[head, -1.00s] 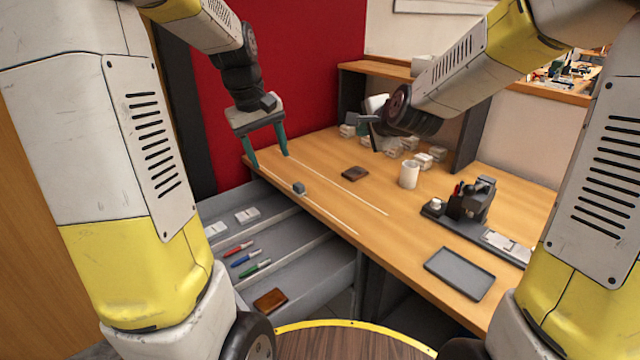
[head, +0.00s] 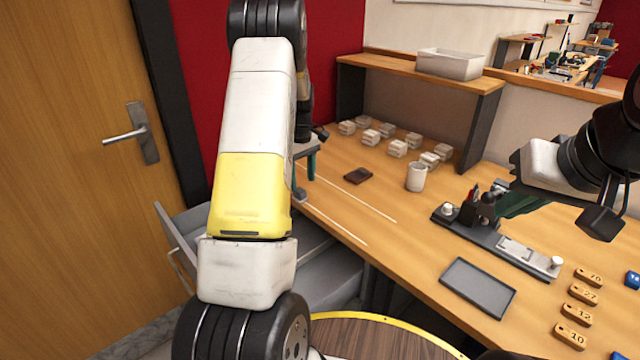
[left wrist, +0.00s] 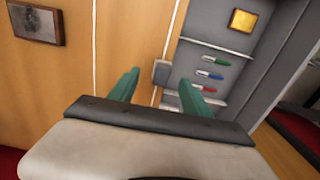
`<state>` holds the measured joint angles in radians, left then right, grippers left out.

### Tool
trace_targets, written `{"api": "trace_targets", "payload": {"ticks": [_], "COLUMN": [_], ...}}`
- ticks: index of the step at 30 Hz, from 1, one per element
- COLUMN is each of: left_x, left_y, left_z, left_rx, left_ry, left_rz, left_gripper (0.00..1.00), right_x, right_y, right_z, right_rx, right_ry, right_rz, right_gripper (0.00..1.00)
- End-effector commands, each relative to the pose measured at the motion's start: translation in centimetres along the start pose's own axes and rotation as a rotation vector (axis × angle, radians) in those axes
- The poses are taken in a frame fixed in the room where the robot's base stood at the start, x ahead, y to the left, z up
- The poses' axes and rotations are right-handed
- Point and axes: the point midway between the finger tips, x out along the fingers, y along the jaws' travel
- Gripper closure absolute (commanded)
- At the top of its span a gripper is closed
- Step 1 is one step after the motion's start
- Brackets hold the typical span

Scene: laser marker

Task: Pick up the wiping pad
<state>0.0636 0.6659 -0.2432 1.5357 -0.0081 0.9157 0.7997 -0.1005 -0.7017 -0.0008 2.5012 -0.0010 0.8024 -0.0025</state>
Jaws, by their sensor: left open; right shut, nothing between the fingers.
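A small grey block (head: 299,195), which looks like the wiping pad, lies at the table's left edge by the white lines. In the left wrist view the block (left wrist: 161,72) shows between and just beyond my fingers. My left gripper (head: 304,183) is open, its fingers close to the block and pointing down; the arm hides part of it. I cannot tell whether they touch the block. My right gripper (head: 508,207) is shut and empty, over the black marker fixture at the right.
An open grey drawer (left wrist: 213,40) below the table edge holds pens and an orange-brown square (left wrist: 243,21). A brown plaque (head: 357,176), a white mug (head: 416,177), white boxes (head: 397,148) and a grey tray (head: 477,288) stand on the table (head: 400,240).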

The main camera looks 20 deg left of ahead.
Motion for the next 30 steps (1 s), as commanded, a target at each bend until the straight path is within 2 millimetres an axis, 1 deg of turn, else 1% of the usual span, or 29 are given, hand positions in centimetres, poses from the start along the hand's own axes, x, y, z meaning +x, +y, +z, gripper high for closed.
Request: {"api": "trace_targets", "payload": {"ticks": [5,9,12,15,20,21,23,24,26,28,29,30], "left_x": [1.5,3.6,5.0,5.5,5.4,5.4,5.4,5.4,5.4,5.4,5.4,5.4], "left_y": [-0.2,-0.5,-0.5,-0.4,-0.4,-0.4,-0.4,-0.4,-0.4,-0.4,-0.4,-0.4], "left_z": [-0.3,-0.8,-0.7,-0.7,-0.7,-0.7,-0.7,-0.7,-0.7,-0.7,-0.7,-0.7], "left_rx": [-0.001,0.000,0.002,0.002,0.002,0.002,0.002,0.002,0.002,0.002,0.002,0.002], "left_ry": [-0.001,-0.002,-0.001,0.000,0.001,0.001,0.001,0.001,0.001,0.001,0.001,0.001], "left_rz": [0.000,0.000,0.000,0.002,0.002,0.002,0.002,0.002,0.002,0.002,0.002,0.002], "left_gripper": [0.44,0.44,0.44,0.44,0.44,0.52,0.63,0.71,0.83,0.97,1.00,1.00], "right_x": [0.0,0.0,0.0,0.0,0.0,0.0,0.0,0.0,0.0,0.0,0.0,0.0], "right_y": [0.0,0.0,0.0,0.0,0.0,0.0,0.0,0.0,0.0,0.0,0.0,0.0], "right_z": [-0.1,-0.1,-0.1,-0.1,-0.1,-0.1,-0.1,-0.1,-0.1,-0.1,-0.1,-0.1], "right_rx": [0.001,0.002,0.002,0.002,0.003,0.003,0.003,0.003,0.003,0.003,0.003,0.003], "right_ry": [0.001,0.001,0.001,0.001,0.002,0.002,0.002,0.002,0.002,0.002,0.002,0.002], "right_rz": [0.000,0.000,0.000,0.000,0.000,0.000,0.000,0.000,0.000,0.000,0.000,0.000], "right_gripper": [1.00,1.00,1.00,1.00,1.00,1.00,1.00,1.00,1.00,1.00,1.00,1.00]}}
